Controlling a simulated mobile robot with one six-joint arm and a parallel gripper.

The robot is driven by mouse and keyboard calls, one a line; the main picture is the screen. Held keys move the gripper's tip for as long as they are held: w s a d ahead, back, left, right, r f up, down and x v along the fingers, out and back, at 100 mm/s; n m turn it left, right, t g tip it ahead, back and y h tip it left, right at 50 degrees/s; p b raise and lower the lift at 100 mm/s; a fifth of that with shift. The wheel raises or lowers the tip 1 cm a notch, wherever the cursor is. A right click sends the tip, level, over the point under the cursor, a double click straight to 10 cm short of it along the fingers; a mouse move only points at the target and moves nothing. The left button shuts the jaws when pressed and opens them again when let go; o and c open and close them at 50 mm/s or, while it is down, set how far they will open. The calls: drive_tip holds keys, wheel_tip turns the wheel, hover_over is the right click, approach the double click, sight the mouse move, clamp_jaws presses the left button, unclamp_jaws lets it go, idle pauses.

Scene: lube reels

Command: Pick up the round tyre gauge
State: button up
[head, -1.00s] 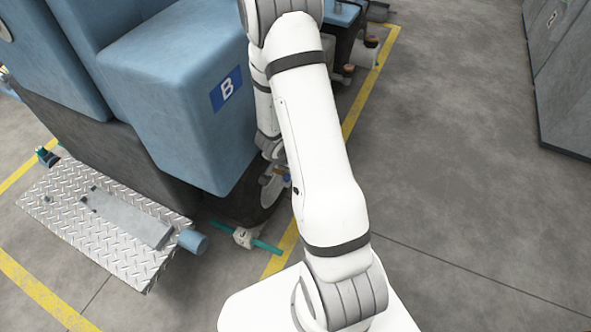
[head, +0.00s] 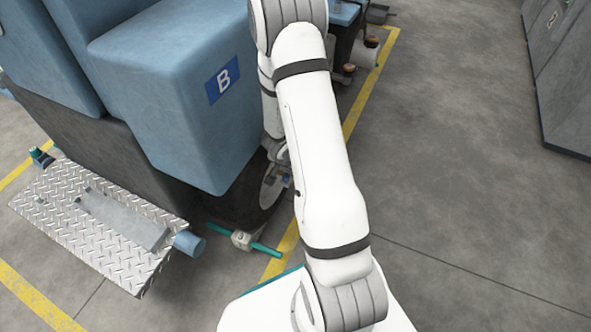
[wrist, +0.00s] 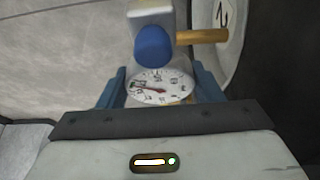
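The round tyre gauge (wrist: 160,87) shows in the wrist view as a white dial with dark marks and a red needle. It lies between the two blue fingers of my gripper (wrist: 160,83). The fingers stand wide apart, one at each side of the dial. A narrow gap seems to show at each side, but I cannot tell whether they touch it. In the head view my arm hides most of the gripper, and I cannot make out the gauge there.
A blue rounded knob (wrist: 153,46) on a pale block stands just beyond the dial, with a brass rod (wrist: 202,36) to its right. A pale numbered disc (wrist: 226,30) is close on the right. A blue cabinet marked B (head: 175,90) overhangs this spot. Open floor (head: 460,150) lies right.

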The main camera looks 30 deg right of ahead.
drive_tip(key=c, duration=0.7)
